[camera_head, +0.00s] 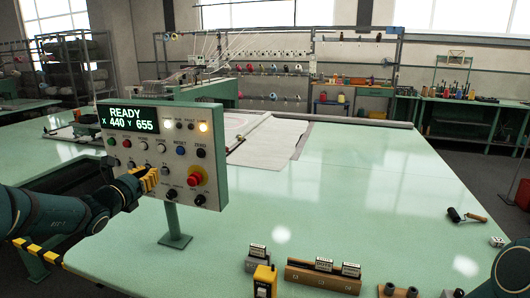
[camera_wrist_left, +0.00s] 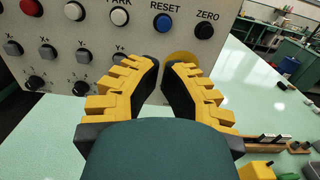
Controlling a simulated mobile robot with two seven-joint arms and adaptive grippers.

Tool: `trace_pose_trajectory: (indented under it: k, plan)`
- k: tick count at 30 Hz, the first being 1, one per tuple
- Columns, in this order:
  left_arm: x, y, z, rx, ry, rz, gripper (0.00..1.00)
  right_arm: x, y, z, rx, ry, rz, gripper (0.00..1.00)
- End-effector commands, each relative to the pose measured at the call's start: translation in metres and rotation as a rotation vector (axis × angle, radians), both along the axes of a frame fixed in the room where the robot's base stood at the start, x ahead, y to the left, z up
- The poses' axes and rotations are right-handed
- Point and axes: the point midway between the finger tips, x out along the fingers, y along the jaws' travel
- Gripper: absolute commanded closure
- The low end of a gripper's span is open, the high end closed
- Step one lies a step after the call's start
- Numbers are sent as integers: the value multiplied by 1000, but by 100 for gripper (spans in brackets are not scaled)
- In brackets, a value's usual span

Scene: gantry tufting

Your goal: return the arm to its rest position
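My left arm comes in from the left edge of the head view. Its gripper (camera_head: 150,180) is in front of the lower left part of the control panel (camera_head: 220,150). In the left wrist view the yellow fingers (camera_wrist_left: 161,68) converge, tips almost together, with nothing visible between them. They point at the panel face (camera_wrist_left: 110,50); whether they touch it I cannot tell. The right finger partly covers the yellow disc (camera_wrist_left: 183,58) around the stop button, whose red knob (camera_head: 195,176) shows in the head view. My right arm shows at lower right, its gripper out of view.
The panel stands on a post on the green table (camera_head: 350,190). Its display (camera_head: 127,119) reads READY, X 440 Y 655. A wooden block with labelled pieces (camera_head: 322,276) and a yellow item (camera_head: 264,281) are at the front. A roller (camera_head: 466,216) lies right; the middle right is clear.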

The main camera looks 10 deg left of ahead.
Motion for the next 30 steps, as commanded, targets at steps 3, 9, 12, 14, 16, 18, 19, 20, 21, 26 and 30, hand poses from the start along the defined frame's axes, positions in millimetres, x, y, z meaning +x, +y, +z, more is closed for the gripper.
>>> trace_pose_trajectory:
  k: [3, 9, 12, 14, 16, 18, 19, 20, 21, 26, 30]
  plan:
    - [3, -14, -21, 28, 52, -35, 100, 0, 0, 0, 0, 0, 0, 53]
    - [0, -80, -114, 203, 281, -225, 100, 0, 0, 0, 0, 0, 0, 53]
    - [-13, -120, -170, 339, 406, -362, 100, 0, 0, 0, 0, 0, 0, 53]
    - [-26, -143, -203, 431, 474, -452, 100, 0, 0, 0, 0, 0, 0, 53]
    - [-44, -170, -240, 551, 542, -567, 100, 0, 0, 0, 0, 0, 0, 53]
    - [-66, -195, -276, 684, 597, -694, 100, 0, 0, 0, 0, 0, 0, 53]
    - [-77, -205, -291, 747, 614, -752, 100, 0, 0, 0, 0, 0, 0, 53]
    - [-89, -215, -305, 814, 629, -813, 100, 0, 0, 0, 0, 0, 0, 53]
    - [-104, -227, -324, 904, 640, -895, 100, 0, 0, 0, 0, 0, 0, 53]
    - [-162, -266, -380, 1277, 587, -1216, 100, 0, 0, 0, 0, 0, 0, 53]
    - [-206, -295, -413, 1595, 404, -1470, 100, 0, 0, 0, 0, 0, 0, 53]
